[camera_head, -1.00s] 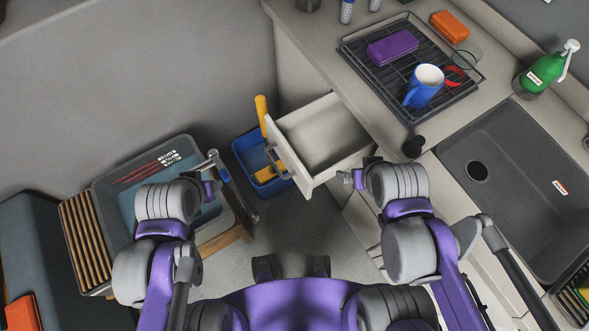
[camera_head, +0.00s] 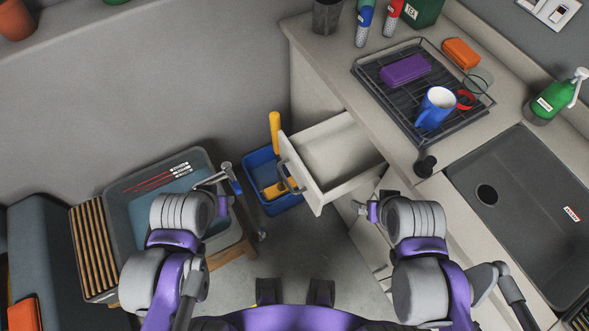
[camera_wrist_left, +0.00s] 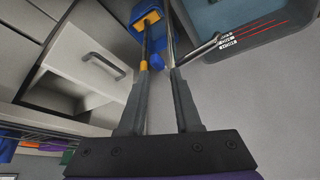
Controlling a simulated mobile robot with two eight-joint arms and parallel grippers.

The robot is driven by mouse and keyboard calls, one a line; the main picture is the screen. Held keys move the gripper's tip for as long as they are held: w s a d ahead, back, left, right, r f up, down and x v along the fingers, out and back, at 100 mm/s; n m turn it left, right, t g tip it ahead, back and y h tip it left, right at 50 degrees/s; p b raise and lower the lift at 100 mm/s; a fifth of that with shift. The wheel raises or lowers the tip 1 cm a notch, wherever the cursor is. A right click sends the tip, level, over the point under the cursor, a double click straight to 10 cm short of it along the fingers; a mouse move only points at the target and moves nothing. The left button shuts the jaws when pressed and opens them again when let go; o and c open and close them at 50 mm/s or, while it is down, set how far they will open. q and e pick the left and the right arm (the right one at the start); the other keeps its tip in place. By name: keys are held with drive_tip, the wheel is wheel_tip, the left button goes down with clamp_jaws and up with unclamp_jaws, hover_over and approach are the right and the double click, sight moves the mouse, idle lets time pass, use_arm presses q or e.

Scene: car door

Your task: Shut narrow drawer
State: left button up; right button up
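The narrow drawer (camera_head: 335,160) is pulled out of the counter cabinet, and its inside looks empty. Its pale front with a dark bar handle (camera_head: 287,178) faces left, toward the blue bucket. The drawer and handle also show at the left of the left wrist view (camera_wrist_left: 95,68). My left gripper (camera_wrist_left: 160,80) has its two dark fingers apart with nothing clearly between them. It is left of the drawer front and not touching it. My right gripper (camera_head: 366,208) is just right of and below the drawer front's near corner; its fingers are too small to read.
A blue bucket (camera_head: 262,168) with yellow parts stands on the floor close to the drawer front. A grey bin (camera_head: 120,205) is at the left. The counter holds a drying rack (camera_head: 395,115), a blue mug (camera_head: 434,108) and a sink (camera_head: 520,200). Floor in front is clear.

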use_arm(q)
drive_tip(key=w+n+b, duration=0.1)
drive_tip(key=n, duration=0.1)
drive_tip(key=w+d+f+n+h, duration=0.1)
drive_tip(key=shift+w+f+n+g+b, duration=0.1)
drive_tip(key=shift+f+n+g+b, duration=0.2)
drive_tip(key=shift+n+g+b, duration=0.1)
clamp_jaws()
drive_tip(key=n+h+b, duration=0.7)
drive_tip(key=n, duration=1.3)
approach(283, 153)
drive_tip(key=b+x, duration=0.1)
drive_tip(key=x, duration=0.5)
drive_tip(key=shift+f, duration=0.25)
drive_tip(key=w+d, duration=0.3)
drive_tip(key=d, duration=0.3)
drive_tip(key=w+d+b, duration=0.1)
drive_tip(key=w+d, duration=0.3)
drive_tip(key=d, duration=0.3)
drive_tip(key=w+d+b, duration=0.1)
drive_tip(key=w+d, duration=0.3)
drive_tip(key=d, duration=0.2)
drive_tip(key=shift+w+d, duration=0.2)
drive_tip(key=shift+d, duration=0.2)
drive_tip(key=shift+w+d, duration=0.15)
drive_tip(key=shift+d, duration=0.05)
drive_tip(key=shift+d+r, duration=0.1)
drive_tip(key=shift+r, duration=0.05)
drive_tip(key=shift+w, duration=0.1)
